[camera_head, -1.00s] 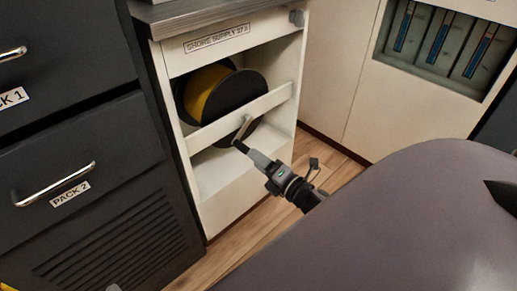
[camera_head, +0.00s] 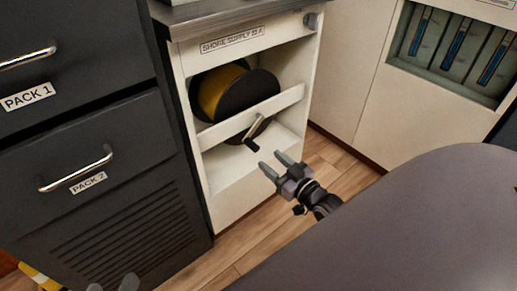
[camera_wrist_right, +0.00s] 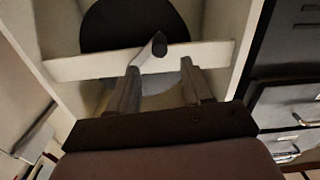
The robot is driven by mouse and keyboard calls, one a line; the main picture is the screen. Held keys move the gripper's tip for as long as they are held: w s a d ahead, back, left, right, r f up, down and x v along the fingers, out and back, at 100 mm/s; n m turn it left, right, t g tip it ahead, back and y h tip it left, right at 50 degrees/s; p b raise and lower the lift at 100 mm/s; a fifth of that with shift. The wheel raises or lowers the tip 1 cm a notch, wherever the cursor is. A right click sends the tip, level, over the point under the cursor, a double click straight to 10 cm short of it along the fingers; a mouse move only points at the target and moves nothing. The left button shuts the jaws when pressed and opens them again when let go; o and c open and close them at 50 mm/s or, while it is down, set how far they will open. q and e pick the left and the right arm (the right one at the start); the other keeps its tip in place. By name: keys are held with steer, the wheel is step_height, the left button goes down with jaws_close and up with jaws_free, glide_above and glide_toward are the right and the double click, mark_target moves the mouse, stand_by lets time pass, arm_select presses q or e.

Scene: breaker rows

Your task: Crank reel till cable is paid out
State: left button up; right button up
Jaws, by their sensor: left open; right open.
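The reel (camera_head: 252,92) has black round flanges with yellow cable (camera_head: 216,95) wound between them. It sits in the upper opening of a white cabinet. Its crank (camera_head: 255,130), a metal arm with a dark grip, hangs in front of the crossbar, grip end low. My right gripper (camera_head: 270,160) is open and empty, a little below and right of the grip. The right wrist view shows the crank grip (camera_wrist_right: 160,45) ahead of and between the spread fingers (camera_wrist_right: 158,80), apart from them. My left gripper (camera_head: 112,284) shows only its open tips at the bottom edge.
The white cabinet (camera_head: 236,203) is labelled SHORE SUPPLY. Dark drawers (camera_head: 75,140) with metal handles stand at its left. A bay with blue-striped units (camera_head: 458,45) is at the upper right. Wood floor (camera_head: 325,160) lies clear between the cabinets. Something yellow (camera_head: 38,279) shows at the lower left.

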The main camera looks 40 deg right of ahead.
mark_target(257, 149)
steer(key=w, duration=0.2)
steer(key=w+b, duration=0.2)
steer(key=w, duration=0.1)
steer(key=shift+w+a+f, duration=0.1)
steer(key=shift+w+a, duration=0.15)
steer(key=shift+w, duration=0.1)
steer(key=shift+w+b, duration=0.45)
steer(key=shift+w, duration=0.25)
arm_select(q)
steer(key=shift+s+a+f+m+t, duration=0.2)
steer(key=shift+a+m+t, duration=0.25)
steer(key=shift+a, duration=0.3)
arm_select(e)
jaws_close()
